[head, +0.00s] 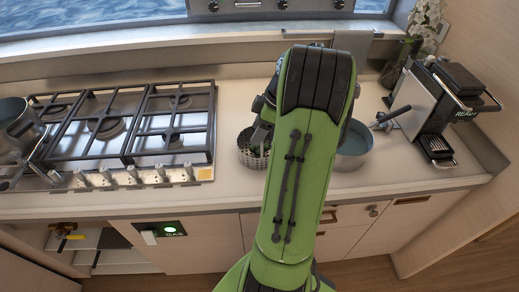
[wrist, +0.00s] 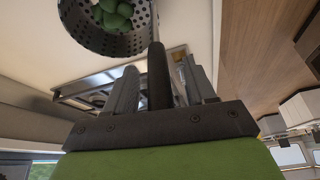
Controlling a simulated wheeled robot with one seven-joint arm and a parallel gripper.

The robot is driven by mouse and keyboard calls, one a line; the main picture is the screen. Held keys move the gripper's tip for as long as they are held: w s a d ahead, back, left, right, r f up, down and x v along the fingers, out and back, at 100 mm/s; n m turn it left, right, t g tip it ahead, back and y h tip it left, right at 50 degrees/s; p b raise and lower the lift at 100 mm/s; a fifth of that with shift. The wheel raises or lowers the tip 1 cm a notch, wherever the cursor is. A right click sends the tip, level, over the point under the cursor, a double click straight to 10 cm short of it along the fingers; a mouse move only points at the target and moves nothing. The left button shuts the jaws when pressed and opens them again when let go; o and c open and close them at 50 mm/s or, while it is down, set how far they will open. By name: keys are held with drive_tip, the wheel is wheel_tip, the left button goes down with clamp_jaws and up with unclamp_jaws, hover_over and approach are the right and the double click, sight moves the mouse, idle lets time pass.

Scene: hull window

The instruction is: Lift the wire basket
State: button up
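The wire basket (head: 252,155) is a round, perforated metal basket on the counter, just left of my green arm, which partly hides it. In the wrist view the basket (wrist: 112,42) is at the top, with green round pieces inside. My gripper (wrist: 158,88) is open, its grey fingers to either side of a dark upright bar (wrist: 157,75). The bar looks like the basket's handle, ending near the rim; a narrow gap seems to show on both sides. In the head view my arm hides most of the gripper.
A gas cooktop (head: 125,125) lies left of the basket. A pot of bluish liquid (head: 354,147) stands close to the arm's right. A coffee machine (head: 440,105) and a white-flowered plant (head: 424,22) are farther right. A pot (head: 18,125) is at far left.

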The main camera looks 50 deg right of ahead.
clamp_jaws()
drive_tip(key=shift+r, duration=0.1)
wheel_tip(320, 180, up, 10)
drive_tip(key=p, duration=0.3)
drive_tip(key=shift+p, duration=0.35)
